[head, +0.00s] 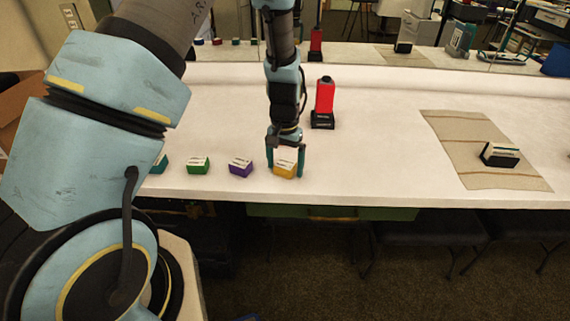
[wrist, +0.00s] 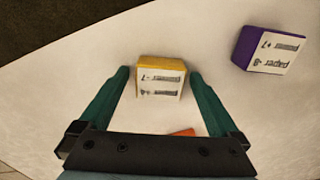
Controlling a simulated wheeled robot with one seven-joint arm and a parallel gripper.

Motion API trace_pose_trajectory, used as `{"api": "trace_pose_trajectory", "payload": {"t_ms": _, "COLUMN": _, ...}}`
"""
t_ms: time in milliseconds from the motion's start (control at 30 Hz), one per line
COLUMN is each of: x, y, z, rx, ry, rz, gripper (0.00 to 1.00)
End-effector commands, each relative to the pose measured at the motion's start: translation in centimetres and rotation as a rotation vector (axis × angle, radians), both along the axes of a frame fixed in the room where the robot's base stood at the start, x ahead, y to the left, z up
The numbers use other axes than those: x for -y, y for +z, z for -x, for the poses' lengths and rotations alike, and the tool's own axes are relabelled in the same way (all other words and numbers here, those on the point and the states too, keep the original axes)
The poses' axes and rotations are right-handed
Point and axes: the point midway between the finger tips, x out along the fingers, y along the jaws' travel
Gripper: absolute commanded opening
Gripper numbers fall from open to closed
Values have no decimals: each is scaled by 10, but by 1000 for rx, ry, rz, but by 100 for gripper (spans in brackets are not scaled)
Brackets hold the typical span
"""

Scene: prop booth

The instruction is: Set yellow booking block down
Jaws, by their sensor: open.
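The yellow booking block (head: 286,170) sits on the white table near its front edge, with a white printed label on it. It also shows in the wrist view (wrist: 160,66), between the tips of my gripper. My gripper (head: 285,172) points down at the block with one teal finger on each side. In the wrist view the fingers of my gripper (wrist: 158,75) are apart, with a narrow gap to the block on each side. The block appears to rest on the table surface.
A purple block (head: 240,167), a green block (head: 198,165) and a teal block (head: 160,164) stand in a row to the left. A red device (head: 324,100) stands behind. The table (head: 380,160) between is clear.

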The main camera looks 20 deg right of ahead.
Motion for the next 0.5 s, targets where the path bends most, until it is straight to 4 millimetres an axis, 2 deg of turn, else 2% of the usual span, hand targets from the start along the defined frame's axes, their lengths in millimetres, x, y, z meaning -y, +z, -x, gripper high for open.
{"api": "trace_pose_trajectory", "payload": {"t_ms": 167, "x": 1, "y": 17, "z": -1, "rx": 3, "ry": 0, "rz": 3, "gripper": 98}}
{"api": "trace_pose_trajectory", "payload": {"t_ms": 500, "x": 1, "y": 85, "z": -1, "rx": 4, "ry": -1, "rz": 4, "gripper": 98}}
